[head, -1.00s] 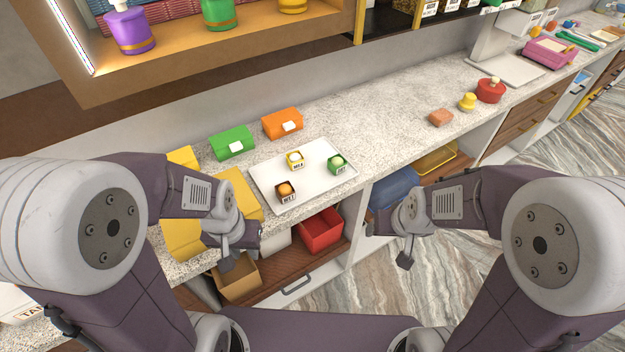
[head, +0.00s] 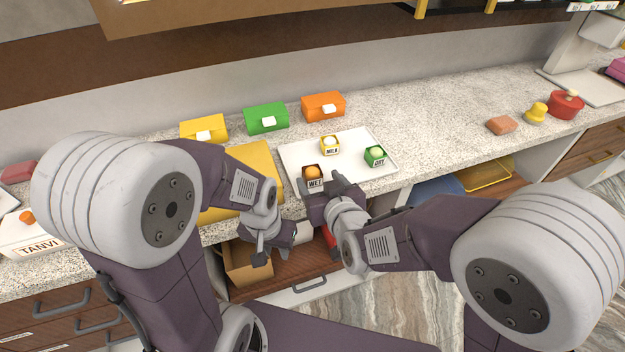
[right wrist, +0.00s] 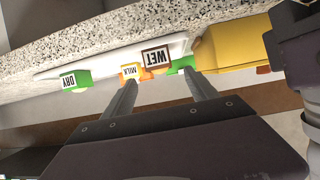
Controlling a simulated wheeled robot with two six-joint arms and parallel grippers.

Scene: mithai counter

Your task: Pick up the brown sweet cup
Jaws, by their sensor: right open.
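The brown sweet cup (head: 313,174), labelled WET with an orange ball in it, stands at the near left part of the white tray (head: 292,150). In the right wrist view the brown cup (right wrist: 155,58) shows just beyond the fingertips, between them in the picture. My right gripper (head: 322,188) is open at the tray's near edge, close in front of the brown cup; its two fingers also show in the right wrist view (right wrist: 159,80). Nothing is between the fingers. My left gripper (head: 262,252) hangs low at the counter's front edge; its jaws are unclear.
A yellow MILK cup (head: 330,145) and a green DRY cup (head: 375,156) share the tray. Yellow (head: 204,128), green (head: 266,118) and orange (head: 323,106) boxes stand behind. A brown open box (head: 247,268) sits below the counter.

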